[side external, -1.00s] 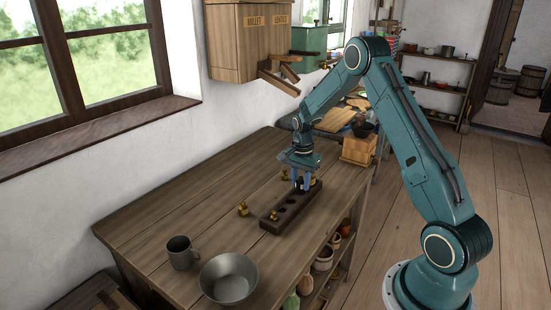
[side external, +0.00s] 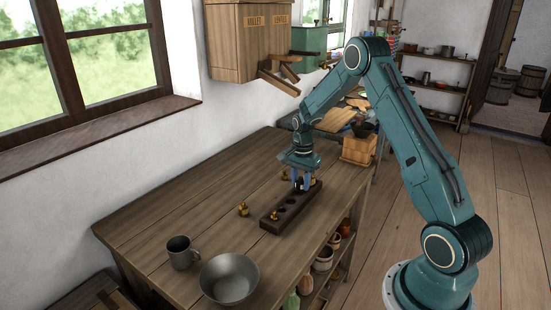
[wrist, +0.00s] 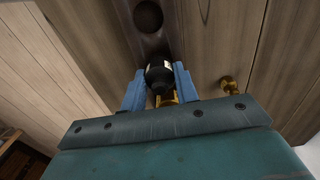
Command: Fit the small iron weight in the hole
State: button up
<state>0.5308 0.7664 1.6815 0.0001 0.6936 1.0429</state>
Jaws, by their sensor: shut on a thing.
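My gripper (side external: 300,183) points down over the far end of a dark wooden block with a row of holes (side external: 283,217). In the wrist view its blue fingers (wrist: 160,88) are shut on a small dark iron weight (wrist: 160,74) with a pale glint on it. The block (wrist: 172,12) runs beneath it, with an empty round hole (wrist: 148,15) ahead. The fingers hide the weight's lower end, so I cannot tell whether it is in a hole or just above one. A brass weight (side external: 274,215) sits in the block's near end.
A brass weight (side external: 243,209) stands on the table left of the block, and another (side external: 284,175) stands behind it. A grey mug (side external: 181,252) and metal bowl (side external: 229,278) are at the near end. A wooden box (side external: 358,149) stands at the far right. The left tabletop is clear.

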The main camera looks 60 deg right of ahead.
aim_at(301, 177)
jog(key=shift+f, duration=0.85)
dwell(0.7)
jog(key=o, duration=1.2)
jog(key=shift+c, duration=0.2)
jog(key=shift+r, duration=0.1)
jog(key=shift+r, duration=0.9)
notch_tip(301, 177, up, 6)
jog(key=shift+f, duration=0.25)
jog(key=w+r, duration=0.9)
jog(key=w, duration=0.2)
jog(key=shift+r, duration=0.3)
jog(key=shift+a, duration=0.1)
